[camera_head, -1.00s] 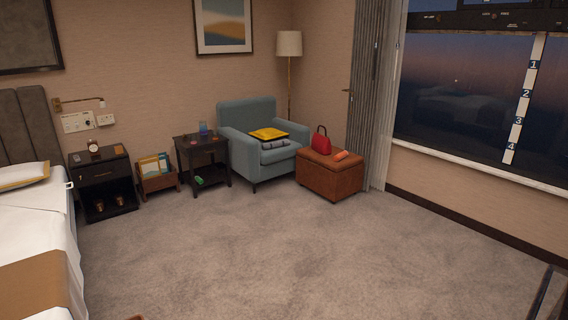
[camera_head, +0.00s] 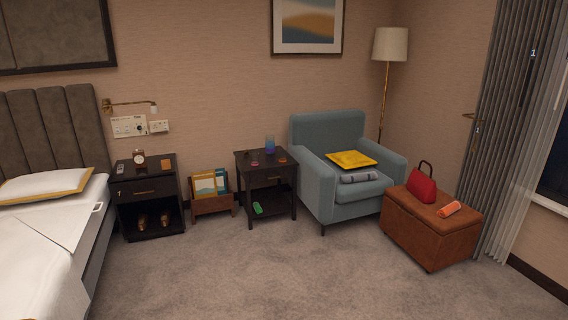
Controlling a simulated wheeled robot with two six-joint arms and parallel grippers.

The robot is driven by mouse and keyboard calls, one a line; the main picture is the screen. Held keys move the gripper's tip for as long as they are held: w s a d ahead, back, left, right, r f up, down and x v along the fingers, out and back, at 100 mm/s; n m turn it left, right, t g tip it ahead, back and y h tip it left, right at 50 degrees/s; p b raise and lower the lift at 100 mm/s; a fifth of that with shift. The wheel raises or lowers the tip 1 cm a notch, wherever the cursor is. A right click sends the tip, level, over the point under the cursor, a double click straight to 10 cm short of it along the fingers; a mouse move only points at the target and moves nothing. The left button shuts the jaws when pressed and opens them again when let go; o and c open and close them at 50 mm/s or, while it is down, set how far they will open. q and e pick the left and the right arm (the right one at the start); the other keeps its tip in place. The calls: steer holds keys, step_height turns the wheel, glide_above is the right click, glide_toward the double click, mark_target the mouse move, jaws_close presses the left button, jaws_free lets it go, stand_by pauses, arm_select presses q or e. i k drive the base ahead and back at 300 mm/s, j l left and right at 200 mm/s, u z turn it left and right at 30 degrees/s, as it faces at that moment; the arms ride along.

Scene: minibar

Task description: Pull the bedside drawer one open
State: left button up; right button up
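A black bedside cabinet (camera_head: 129,219) stands at the left, between the bed and a small wooden book rack. Its drawer (camera_head: 147,190) is at the top, with a thin brass-coloured handle, and looks shut. Below the drawer is an open shelf with a pair of brown shoes (camera_head: 153,220). A small clock (camera_head: 139,159) and a small white item stand on the cabinet top. A second dark side table (camera_head: 286,197) with a drawer stands further right, beside the armchair. Neither of my grippers shows in this view.
The bed (camera_head: 45,250) fills the left side, close to the cabinet. The book rack (camera_head: 212,204) is right of the cabinet. A blue armchair (camera_head: 320,186) and brown ottoman (camera_head: 398,217) stand further right. The carpet (camera_head: 270,275) in front is clear.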

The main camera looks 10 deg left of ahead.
mark_target(122, 191)
steer(key=i+u, duration=0.25)
steer(key=i, duration=0.45)
steer(key=i+u, duration=0.25)
steer(key=i, duration=0.45)
steer(key=i+l+u, duration=0.15)
steer(key=i+u, duration=0.15)
steer(key=i, duration=0.35)
steer(key=i+u, duration=0.15)
steer(key=i, duration=0.5)
steer(key=i+u, duration=0.15)
steer(key=i, duration=0.5)
steer(key=i+l+u, duration=0.15)
steer(key=i, duration=0.5)
